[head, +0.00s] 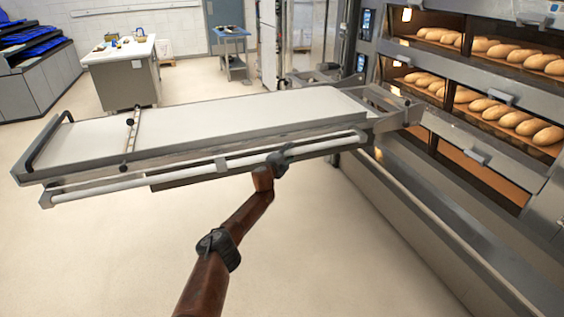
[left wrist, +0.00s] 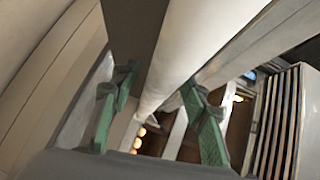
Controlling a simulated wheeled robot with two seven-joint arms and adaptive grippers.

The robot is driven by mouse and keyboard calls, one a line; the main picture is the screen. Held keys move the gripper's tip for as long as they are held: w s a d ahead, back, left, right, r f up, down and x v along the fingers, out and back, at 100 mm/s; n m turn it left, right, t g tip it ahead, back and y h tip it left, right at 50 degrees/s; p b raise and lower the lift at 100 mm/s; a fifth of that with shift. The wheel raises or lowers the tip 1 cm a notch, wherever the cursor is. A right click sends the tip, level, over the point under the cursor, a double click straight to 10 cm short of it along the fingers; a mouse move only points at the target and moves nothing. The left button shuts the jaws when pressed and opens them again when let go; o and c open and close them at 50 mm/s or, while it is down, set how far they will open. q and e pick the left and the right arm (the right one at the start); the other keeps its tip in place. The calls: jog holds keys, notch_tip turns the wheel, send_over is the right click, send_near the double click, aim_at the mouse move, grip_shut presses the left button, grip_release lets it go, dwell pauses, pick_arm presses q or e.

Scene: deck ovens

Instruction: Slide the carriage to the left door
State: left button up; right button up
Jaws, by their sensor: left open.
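The carriage (head: 230,118) is a long metal frame with a pale flat bed, stretched out from the oven front toward the left. A white bar (head: 190,177) runs along its near side. My left gripper (head: 278,162) is at this bar, right of its middle. In the left wrist view the open green-padded fingers (left wrist: 157,85) lie on either side of the white bar (left wrist: 172,60); contact cannot be told. The deck oven (head: 420,108) stands at the right with loaves behind its openings. Which opening is the left door is not clear. My right gripper is out of view.
A low metal ledge (head: 430,235) runs along the oven's foot. A white-topped work table (head: 120,52), a small blue-topped trolley (head: 231,36) and a rack of blue trays (head: 30,48) stand at the back. Floor (head: 90,255) before the carriage is clear.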

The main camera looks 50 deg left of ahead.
pick_arm(q)
jog(key=shift+v, duration=0.8)
jog(key=v, duration=0.8)
jog(key=shift+s+d+r, duration=0.2)
jog(key=shift+s+d, duration=0.05)
jog(key=shift+d, duration=0.05)
jog(key=shift+f, duration=0.1)
